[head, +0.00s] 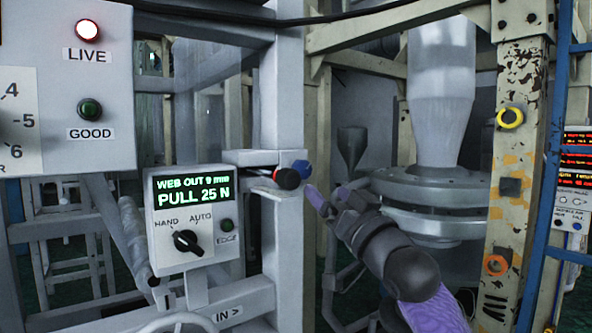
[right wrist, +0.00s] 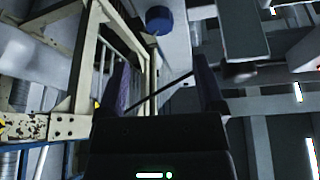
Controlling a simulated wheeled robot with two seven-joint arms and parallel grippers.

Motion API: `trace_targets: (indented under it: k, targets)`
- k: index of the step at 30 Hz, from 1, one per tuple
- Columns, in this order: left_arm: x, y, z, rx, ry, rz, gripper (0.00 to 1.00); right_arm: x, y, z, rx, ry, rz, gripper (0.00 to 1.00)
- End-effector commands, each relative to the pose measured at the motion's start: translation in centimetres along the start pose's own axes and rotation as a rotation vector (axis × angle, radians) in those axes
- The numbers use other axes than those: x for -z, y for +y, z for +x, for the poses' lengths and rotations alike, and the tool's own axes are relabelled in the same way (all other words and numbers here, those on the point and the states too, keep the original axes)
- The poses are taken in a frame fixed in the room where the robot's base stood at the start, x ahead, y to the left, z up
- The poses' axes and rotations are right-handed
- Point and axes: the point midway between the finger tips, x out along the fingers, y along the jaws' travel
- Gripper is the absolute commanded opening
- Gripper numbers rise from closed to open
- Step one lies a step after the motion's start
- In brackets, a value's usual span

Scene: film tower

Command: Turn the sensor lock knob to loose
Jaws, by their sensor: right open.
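A small blue knob (head: 301,168) sticks out at the right end of a grey bracket on the white post. It carries no readable label, so I cannot tell its setting. A black ball with a red part (head: 287,178) sits just left of it. My right gripper (head: 327,194) is open and empty, a little below and right of the blue knob, apart from it. In the right wrist view the blue knob (right wrist: 160,19) lies beyond the fingertips, between the lines of the two fingers (right wrist: 162,70). My left gripper is not in view.
A control box (head: 192,215) reads WEB OUT 9 mm, PULL 25 N; its black HAND/AUTO selector (head: 187,241) points up-left. A larger panel (head: 60,75) has a lit red LIVE lamp. A chipped cream column (head: 515,150) stands right, a grey flanged pipe (head: 440,100) behind my arm.

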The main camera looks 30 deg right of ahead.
Motion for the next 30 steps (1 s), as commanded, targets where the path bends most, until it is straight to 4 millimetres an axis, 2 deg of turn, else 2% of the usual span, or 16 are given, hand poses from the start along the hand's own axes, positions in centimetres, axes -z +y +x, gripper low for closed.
trace_targets:
  k: [6, 10, 15, 23, 26, 30]
  targets:
    - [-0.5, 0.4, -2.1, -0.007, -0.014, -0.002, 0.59, 0.3, 0.0, 5.0, -0.002, -0.002, 0.003, 0.87]
    - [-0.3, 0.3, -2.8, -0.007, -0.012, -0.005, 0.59, 0.1, 0.0, 7.3, -0.003, -0.003, 0.001, 0.87]
    - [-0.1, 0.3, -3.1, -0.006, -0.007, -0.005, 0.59, -0.2, 0.0, 8.6, -0.001, -0.004, -0.001, 0.87]
    - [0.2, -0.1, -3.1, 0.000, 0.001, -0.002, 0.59, -0.3, 0.0, 8.7, -0.001, -0.004, -0.001, 0.87]
    - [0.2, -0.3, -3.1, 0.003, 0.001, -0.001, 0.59, -0.3, 0.1, 8.7, -0.001, -0.004, -0.002, 0.70]
    - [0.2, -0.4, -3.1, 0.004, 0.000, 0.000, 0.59, -0.3, 0.1, 8.7, -0.002, -0.004, -0.001, 0.41]
